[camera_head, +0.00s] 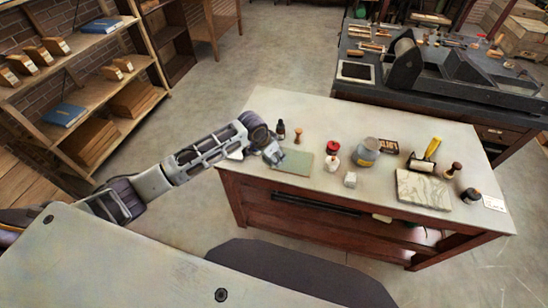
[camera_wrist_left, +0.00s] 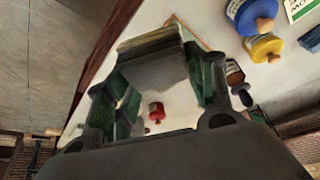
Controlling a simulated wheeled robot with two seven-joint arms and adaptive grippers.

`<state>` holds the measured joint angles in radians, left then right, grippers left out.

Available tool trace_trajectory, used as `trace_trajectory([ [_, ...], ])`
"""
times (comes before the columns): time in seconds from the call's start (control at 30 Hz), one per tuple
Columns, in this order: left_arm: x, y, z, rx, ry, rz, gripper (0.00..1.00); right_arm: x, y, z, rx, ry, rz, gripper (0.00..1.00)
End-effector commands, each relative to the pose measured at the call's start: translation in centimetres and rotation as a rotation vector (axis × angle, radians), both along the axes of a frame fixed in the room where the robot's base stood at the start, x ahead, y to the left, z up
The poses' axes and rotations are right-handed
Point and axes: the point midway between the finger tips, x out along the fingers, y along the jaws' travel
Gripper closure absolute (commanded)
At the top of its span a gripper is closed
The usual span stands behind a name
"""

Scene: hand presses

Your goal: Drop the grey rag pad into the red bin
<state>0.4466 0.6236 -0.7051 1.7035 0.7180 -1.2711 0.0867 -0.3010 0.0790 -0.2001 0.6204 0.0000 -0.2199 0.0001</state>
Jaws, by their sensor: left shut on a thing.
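My left gripper (camera_head: 273,156) is over the left end of the pale worktable, beside the flat green-grey mat. In the left wrist view its fingers (camera_wrist_left: 160,92) are closed on a grey block-like piece (camera_wrist_left: 160,70), which I take to be the grey rag pad. The pad is not clear in the head view, where the gripper hides it. I cannot make out a red bin in either view. My right gripper is not in view.
Shelves (camera_head: 92,90) stand at the left. Open floor lies between.

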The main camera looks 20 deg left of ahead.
Motion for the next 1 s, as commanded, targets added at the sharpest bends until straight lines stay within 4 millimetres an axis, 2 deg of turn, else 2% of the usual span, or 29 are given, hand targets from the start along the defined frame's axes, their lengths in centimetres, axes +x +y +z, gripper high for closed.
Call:
trace_trajectory([
  [0.63, 1.5, 1.7, 2.5, -0.004, -0.003, 0.289, 0.68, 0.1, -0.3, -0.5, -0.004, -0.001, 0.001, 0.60],
  [0.77, 0.9, 2.3, 2.1, -0.006, -0.002, 0.378, 0.68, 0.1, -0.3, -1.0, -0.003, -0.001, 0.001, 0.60],
  [1.0, -1.1, 3.1, -0.1, -0.009, -0.001, 0.469, 0.68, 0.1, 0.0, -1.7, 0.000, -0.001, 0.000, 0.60],
])
